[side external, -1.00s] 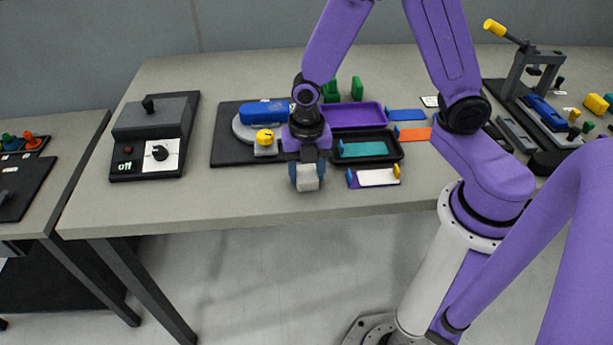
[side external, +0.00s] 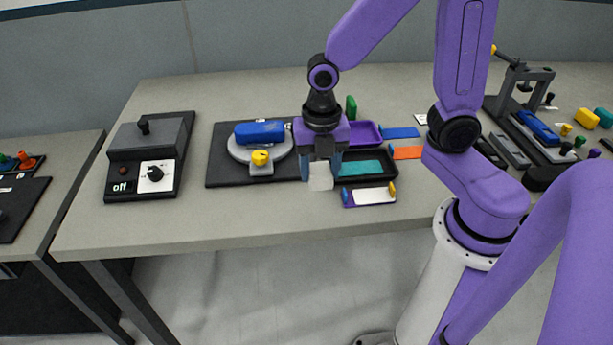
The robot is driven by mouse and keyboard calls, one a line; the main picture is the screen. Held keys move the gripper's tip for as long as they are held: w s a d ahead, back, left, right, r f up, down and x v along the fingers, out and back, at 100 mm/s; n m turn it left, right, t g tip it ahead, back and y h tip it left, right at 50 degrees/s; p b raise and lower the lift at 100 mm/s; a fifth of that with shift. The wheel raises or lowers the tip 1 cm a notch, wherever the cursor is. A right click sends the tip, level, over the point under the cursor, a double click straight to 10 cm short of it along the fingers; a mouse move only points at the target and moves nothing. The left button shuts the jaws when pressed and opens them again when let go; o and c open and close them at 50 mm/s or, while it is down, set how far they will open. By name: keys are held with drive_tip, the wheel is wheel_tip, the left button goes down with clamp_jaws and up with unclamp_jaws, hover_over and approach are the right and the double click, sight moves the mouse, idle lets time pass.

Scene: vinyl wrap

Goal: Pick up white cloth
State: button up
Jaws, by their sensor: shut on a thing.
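My gripper (side external: 321,170) points down near the middle of the table, between the black plate with the blue item and the row of trays. Its blue-grey fingers are shut on a small whitish block-like piece, which I take as the white cloth (side external: 320,181). The cloth's lower part shows below the fingers and its upper part is hidden by them. I cannot tell how far it is above the table. A separate flat white piece (side external: 370,196) lies in a purple holder to the right of the gripper.
A blue item (side external: 260,132) rests on a round grey disc, with a yellow knob (side external: 260,158) in front. A teal strip (side external: 361,168) lies in a black tray beside my gripper. A control box (side external: 152,177) stands at left. The table's front strip is clear.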

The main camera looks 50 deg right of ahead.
drive_tip(key=s+d+r, duration=0.2)
drive_tip(key=s+r, duration=0.3)
drive_tip(key=s, duration=0.4)
drive_tip(key=shift+s+d, duration=0.2)
drive_tip(key=shift+s, duration=0.15)
drive_tip(key=shift+r, duration=0.1)
